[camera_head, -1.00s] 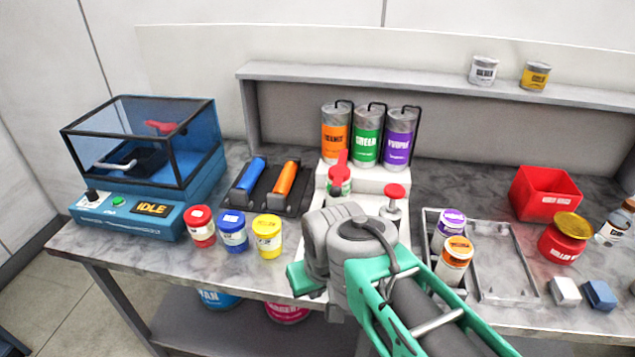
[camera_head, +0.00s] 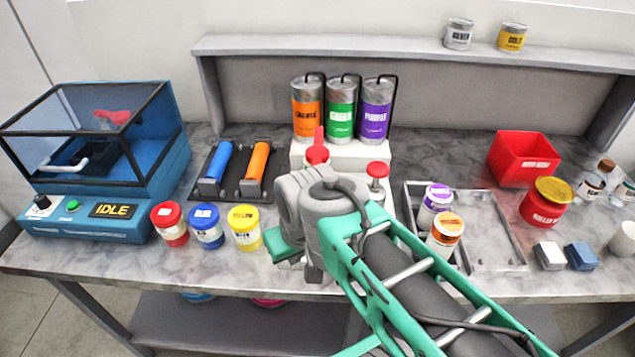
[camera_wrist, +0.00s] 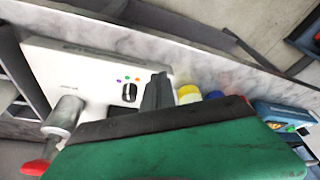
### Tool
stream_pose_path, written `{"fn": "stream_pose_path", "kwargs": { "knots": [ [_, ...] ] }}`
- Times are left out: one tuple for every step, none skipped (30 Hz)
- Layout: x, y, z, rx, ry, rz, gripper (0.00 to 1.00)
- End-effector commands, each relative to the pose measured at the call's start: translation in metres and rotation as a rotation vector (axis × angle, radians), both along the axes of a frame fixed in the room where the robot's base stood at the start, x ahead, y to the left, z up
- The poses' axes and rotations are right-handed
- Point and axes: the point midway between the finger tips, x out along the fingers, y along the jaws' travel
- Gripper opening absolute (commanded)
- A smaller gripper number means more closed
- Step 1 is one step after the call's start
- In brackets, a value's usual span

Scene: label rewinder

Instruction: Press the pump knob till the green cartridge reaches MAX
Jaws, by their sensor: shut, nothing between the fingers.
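The white pump station (camera_head: 342,158) holds orange (camera_head: 306,115), green (camera_head: 340,115) and purple (camera_head: 376,118) cartridges upright along its back. A red-topped pump knob (camera_head: 377,170) stands at its front right. It also shows in the wrist view (camera_wrist: 35,167) at lower left, above a metal cylinder (camera_wrist: 66,114). My gripper (camera_wrist: 158,90) is shut and empty, beside the station's panel with a dark dial (camera_wrist: 130,92), apart from the knob. In the head view my arm hides its fingertips and the station's front.
Red (camera_head: 169,225), blue (camera_head: 207,228) and yellow (camera_head: 244,230) jars stand left of my arm. A grey tray (camera_head: 490,235) with purple (camera_head: 436,200) and orange (camera_head: 446,230) jars lies at right. The blue machine (camera_head: 95,170) reads IDLE. A shelf (camera_head: 390,47) runs behind.

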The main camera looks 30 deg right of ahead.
Motion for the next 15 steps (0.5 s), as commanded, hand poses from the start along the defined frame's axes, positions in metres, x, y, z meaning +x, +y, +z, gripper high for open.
{"fn": "stream_pose_path", "kwargs": {
  "knots": [
    [0.0,0.0,-0.005,0.0,0.0,0.0,0.0],
    [0.0,0.0,-0.007,0.0,0.0,0.0,0.0],
    [0.0,0.0,-0.009,0.0,0.0,0.0,0.0],
    [0.0,0.0,-0.01,0.0,0.0,0.0,0.0],
    [0.0,0.0,-0.012,0.0,0.0,0.0,0.0],
    [0.0,0.0,-0.014,0.0,0.0,0.0,0.0],
    [0.0,0.0,-0.016,0.0,0.0,0.0,0.0],
    [0.0,0.0,-0.017,0.0,0.001,0.0,0.0],
    [0.0,0.0,-0.019,0.0,0.001,0.0,0.0],
    [0.0,0.0,-0.021,0.0,0.001,0.0,0.0],
    [0.0,0.0,-0.022,0.0,0.001,0.0,0.0],
    [0.0,0.0,-0.024,0.0,0.001,0.0,0.0],
    [0.0,0.0,-0.026,0.0,0.001,0.0,0.0],
    [0.0,0.0,-0.027,0.0,0.001,0.0,0.0],
    [0.0,0.0,-0.029,0.0,0.001,0.0,0.0]
  ]
}}
